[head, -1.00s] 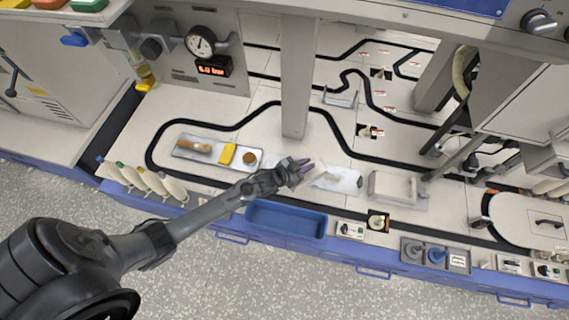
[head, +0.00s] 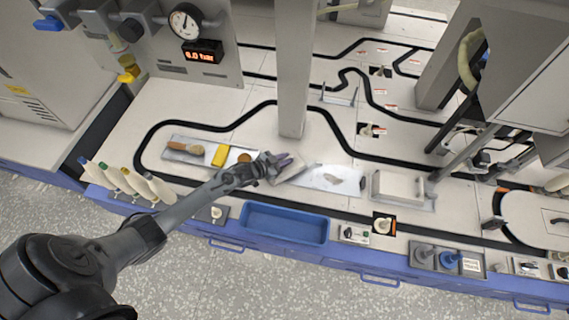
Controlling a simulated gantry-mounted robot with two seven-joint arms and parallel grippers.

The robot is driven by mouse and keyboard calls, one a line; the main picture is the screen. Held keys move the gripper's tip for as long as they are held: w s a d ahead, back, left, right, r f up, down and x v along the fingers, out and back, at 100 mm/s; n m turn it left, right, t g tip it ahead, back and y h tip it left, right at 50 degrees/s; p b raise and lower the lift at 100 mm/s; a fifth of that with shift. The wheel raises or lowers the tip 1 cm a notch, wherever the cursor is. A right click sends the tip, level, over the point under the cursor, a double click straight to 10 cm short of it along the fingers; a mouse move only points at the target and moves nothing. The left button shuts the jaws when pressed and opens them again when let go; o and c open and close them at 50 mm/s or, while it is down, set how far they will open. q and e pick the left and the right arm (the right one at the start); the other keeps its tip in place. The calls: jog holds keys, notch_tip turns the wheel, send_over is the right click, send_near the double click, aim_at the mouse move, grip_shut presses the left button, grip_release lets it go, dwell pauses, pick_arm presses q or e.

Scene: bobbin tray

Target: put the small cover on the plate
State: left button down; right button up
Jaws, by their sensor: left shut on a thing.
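My left gripper (head: 277,164) reaches in from the left and is shut on a pale grey, flat-sided piece (head: 290,174), which looks like the small cover. The fingers hide part of it. It is close to the left end of a whitish plate (head: 313,180); I cannot tell whether they touch. Small grey items (head: 333,179) lie on that plate. A larger pale cover (head: 398,187) with a handle stands to the right of the plate. My right gripper is not in view.
A blue bin (head: 286,222) is at the front edge. A grey post (head: 292,80) rises behind.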

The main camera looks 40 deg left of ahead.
pick_arm(q)
jog(key=shift+f, duration=0.5)
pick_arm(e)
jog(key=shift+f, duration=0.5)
pick_arm(q)
jog(key=shift+f, duration=0.2)
jog(key=c, duration=1.1)
grip_release()
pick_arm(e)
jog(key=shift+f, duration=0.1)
pick_arm(q)
jog(key=shift+o, duration=0.2)
